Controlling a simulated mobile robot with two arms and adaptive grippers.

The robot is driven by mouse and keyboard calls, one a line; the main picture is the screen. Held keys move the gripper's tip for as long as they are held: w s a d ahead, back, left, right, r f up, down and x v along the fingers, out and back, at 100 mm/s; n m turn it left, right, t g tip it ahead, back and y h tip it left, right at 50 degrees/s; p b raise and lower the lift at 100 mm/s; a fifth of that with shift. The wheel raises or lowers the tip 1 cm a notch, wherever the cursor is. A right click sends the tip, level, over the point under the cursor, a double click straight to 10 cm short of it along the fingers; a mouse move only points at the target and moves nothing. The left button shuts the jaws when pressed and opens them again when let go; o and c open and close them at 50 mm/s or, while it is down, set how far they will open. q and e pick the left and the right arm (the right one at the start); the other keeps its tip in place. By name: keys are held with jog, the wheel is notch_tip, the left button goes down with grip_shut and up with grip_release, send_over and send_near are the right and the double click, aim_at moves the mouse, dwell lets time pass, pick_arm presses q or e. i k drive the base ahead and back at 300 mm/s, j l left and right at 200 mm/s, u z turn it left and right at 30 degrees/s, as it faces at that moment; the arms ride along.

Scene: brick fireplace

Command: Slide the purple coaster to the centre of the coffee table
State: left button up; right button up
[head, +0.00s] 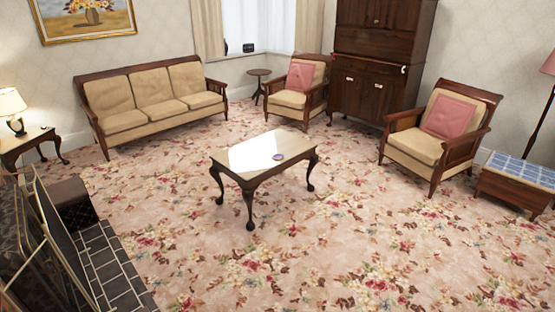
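The purple coaster (278,157) is a small round disc lying flat on the coffee table (240,173). It sits a little right of the middle of the tabletop as I see it. The coffee table is low, with a light, glossy top and dark curved legs, and stands in the middle of the carpet. A bright patch of light covers much of the top around the coaster. Neither of my grippers shows in the head view.
A three-seat sofa (150,100) stands at the back left. Armchairs stand at the back (293,98) and right (440,150). A tiled side table (515,183) is at the right edge. A fireplace hearth (105,265) is at the lower left. The carpet (300,250) around the coffee table is clear.

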aim_at(276, 157)
jog(key=i+j, duration=0.1)
jog(key=i, duration=2.5)
jog(key=i+z, duration=0.3)
jog(key=i, duration=0.25)
jog(key=i+j+z, duration=0.3)
jog(key=i, duration=0.2)
jog(key=i+j+z, duration=0.3)
jog(key=i, duration=0.2)
jog(key=l, duration=0.1)
